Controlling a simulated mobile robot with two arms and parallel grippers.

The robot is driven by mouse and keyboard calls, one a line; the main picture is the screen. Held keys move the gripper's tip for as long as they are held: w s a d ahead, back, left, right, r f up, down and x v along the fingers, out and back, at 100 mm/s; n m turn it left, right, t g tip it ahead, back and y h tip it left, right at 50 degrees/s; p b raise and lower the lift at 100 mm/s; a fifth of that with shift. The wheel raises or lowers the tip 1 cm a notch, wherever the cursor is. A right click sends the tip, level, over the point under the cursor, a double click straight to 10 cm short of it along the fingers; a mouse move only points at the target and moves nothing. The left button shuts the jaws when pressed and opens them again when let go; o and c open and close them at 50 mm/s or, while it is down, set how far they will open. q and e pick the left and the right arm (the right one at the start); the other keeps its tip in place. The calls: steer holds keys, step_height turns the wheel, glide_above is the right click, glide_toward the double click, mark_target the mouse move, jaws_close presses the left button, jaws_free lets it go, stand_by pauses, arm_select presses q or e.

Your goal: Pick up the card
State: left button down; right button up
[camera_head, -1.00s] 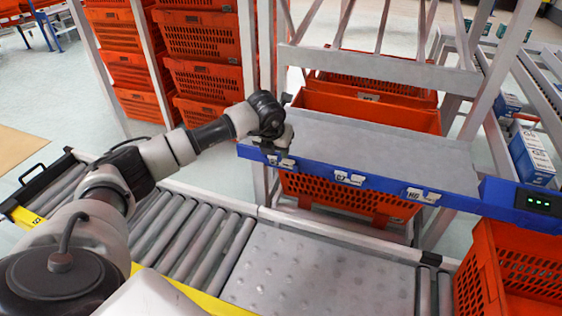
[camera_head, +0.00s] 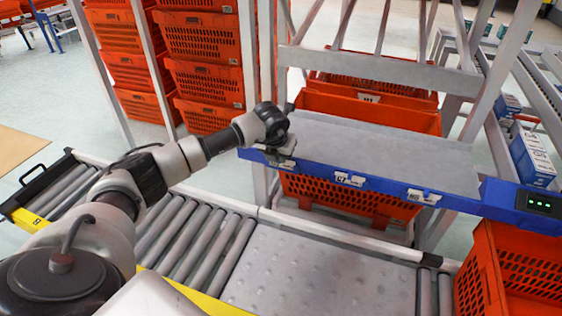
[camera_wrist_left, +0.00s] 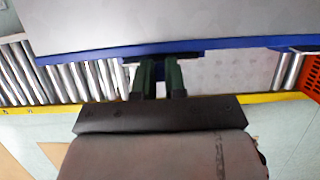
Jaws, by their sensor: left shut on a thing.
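My left gripper (camera_head: 281,158) is at the left end of the blue shelf edge (camera_head: 385,187) in the head view, right over the spot of the leftmost white card. The gripper and wrist largely hide that card. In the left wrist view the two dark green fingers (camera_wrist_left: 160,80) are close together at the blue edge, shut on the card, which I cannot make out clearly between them. Two other white cards sit on the blue edge, a middle one (camera_head: 350,179) and a right one (camera_head: 423,196). My right gripper is not in view.
The grey shelf top (camera_head: 385,150) is bare. Orange totes stand behind and below it (camera_head: 345,200), and another tote (camera_head: 510,270) is at the lower right. A roller conveyor (camera_head: 195,235) with a metal plate runs in front. White posts flank the shelf.

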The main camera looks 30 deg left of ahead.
arm_select(q)
step_height(320, 180, up, 4)
steer(key=shift+r, duration=0.2)
steer(key=w+d+r, duration=0.1)
steer(key=d+r, duration=0.5)
steer(key=d, duration=0.5)
steer(key=shift+d+r, duration=0.3)
steer(key=shift+d, duration=0.05)
steer(key=shift+f, duration=0.1)
